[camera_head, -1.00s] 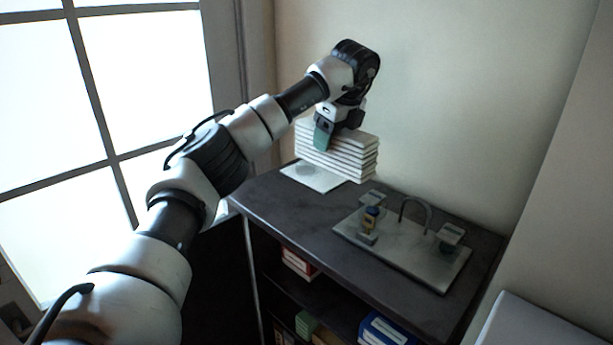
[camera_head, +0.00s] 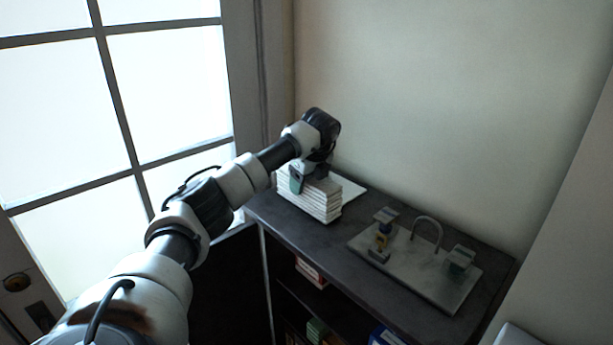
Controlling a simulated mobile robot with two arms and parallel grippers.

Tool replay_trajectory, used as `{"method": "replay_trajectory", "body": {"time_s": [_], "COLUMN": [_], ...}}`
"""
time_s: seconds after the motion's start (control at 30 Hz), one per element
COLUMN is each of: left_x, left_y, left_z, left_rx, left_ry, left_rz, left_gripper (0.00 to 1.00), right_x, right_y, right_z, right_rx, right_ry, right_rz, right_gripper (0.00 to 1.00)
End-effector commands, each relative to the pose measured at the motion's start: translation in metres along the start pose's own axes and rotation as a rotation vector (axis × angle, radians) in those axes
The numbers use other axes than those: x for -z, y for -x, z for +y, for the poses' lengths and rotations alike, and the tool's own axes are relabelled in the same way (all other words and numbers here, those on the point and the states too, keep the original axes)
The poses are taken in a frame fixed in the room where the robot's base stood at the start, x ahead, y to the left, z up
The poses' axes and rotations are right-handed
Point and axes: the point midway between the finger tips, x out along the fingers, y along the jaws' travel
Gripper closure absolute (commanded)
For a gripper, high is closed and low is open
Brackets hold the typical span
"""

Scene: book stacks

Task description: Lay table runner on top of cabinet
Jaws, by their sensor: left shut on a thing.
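The runner appears as a white, layered, folded stack (camera_head: 324,204) at the far left end of the dark cabinet top (camera_head: 300,224). My left gripper (camera_head: 308,181) is shut on the upper left part of the stack, with a greenish finger over its near side. The stack sits low over a flat white sheet (camera_head: 351,188) on the cabinet. I cannot tell whether its underside touches the sheet. The gripper hides part of the stack's top. My right gripper is not in view.
A narrow bare strip separates stack and tray. Books (camera_head: 312,272) stand on shelves below. Walls and a window border the cabinet.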

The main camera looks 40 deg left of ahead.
Motion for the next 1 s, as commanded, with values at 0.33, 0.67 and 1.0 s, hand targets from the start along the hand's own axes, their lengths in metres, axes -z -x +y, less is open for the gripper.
{"method": "replay_trajectory", "body": {"time_s": [0.33, 0.67, 1.0], "left_x": [0.001, 0.001, 0.001], "left_y": [-0.004, -0.005, 0.008], "left_z": [0.0, 0.0, -0.001], "left_rx": [0.002, 0.0, 0.005], "left_ry": [0.002, 0.001, 0.001], "left_rz": [0.0, 0.0, 0.0], "left_gripper": [0.79, 0.13, 0.13], "right_x": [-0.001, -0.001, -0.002], "right_y": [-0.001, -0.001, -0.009], "right_z": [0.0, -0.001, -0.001], "right_rx": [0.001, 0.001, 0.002], "right_ry": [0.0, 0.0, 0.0], "right_rz": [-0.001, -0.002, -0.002], "right_gripper": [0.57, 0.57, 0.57]}}
